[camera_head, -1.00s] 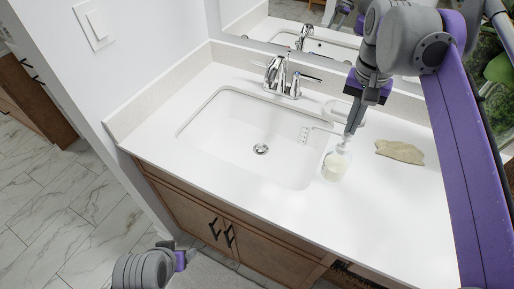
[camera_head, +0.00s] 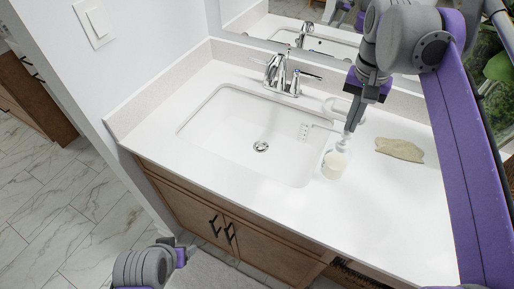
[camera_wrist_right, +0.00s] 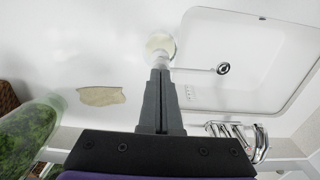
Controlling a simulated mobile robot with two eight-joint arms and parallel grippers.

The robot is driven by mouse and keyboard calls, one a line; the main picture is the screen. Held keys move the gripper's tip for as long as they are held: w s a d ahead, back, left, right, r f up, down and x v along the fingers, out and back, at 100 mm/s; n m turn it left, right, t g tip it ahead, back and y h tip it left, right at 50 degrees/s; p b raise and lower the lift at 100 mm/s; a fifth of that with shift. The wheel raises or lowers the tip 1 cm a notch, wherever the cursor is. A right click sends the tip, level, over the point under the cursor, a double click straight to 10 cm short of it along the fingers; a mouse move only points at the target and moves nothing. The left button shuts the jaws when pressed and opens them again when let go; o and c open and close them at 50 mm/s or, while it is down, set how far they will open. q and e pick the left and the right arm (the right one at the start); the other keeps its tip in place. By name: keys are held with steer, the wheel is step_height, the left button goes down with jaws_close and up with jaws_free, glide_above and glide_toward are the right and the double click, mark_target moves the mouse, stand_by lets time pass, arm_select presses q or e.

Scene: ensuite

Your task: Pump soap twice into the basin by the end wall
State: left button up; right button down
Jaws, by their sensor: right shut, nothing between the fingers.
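A clear soap bottle with pale soap and a white pump (camera_head: 334,164) stands upright on the counter, just right of the white sunken basin (camera_head: 225,120). Its spout points left over the basin's rim. My right gripper (camera_head: 348,134) is shut and empty, fingers pointing down with their tips at the pump top. In the right wrist view, the shut fingers (camera_wrist_right: 160,76) reach the pump and hide part of it; the bottle (camera_wrist_right: 160,43) shows beyond them. I cannot tell whether they press it. My left gripper (camera_head: 180,256) is low at the bottom edge, its fingers not clear.
A chrome faucet (camera_head: 284,76) stands behind the basin, below the mirror. A beige flat stone-like piece (camera_head: 400,150) lies right of the bottle. A white rounded object (camera_head: 334,106) is partly hidden behind my right gripper. The front counter (camera_head: 300,215) is clear.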

steer(key=shift+f+b, duration=0.5)
steer(key=shift+f, duration=0.6)
steer(key=shift+r+p, duration=1.35)
steer(key=shift+r, duration=0.15)
steer(key=shift+r, duration=0.25)
step_height(320, 180, up, 6)
steer(key=p, duration=0.5)
steer(key=shift+f, duration=0.25)
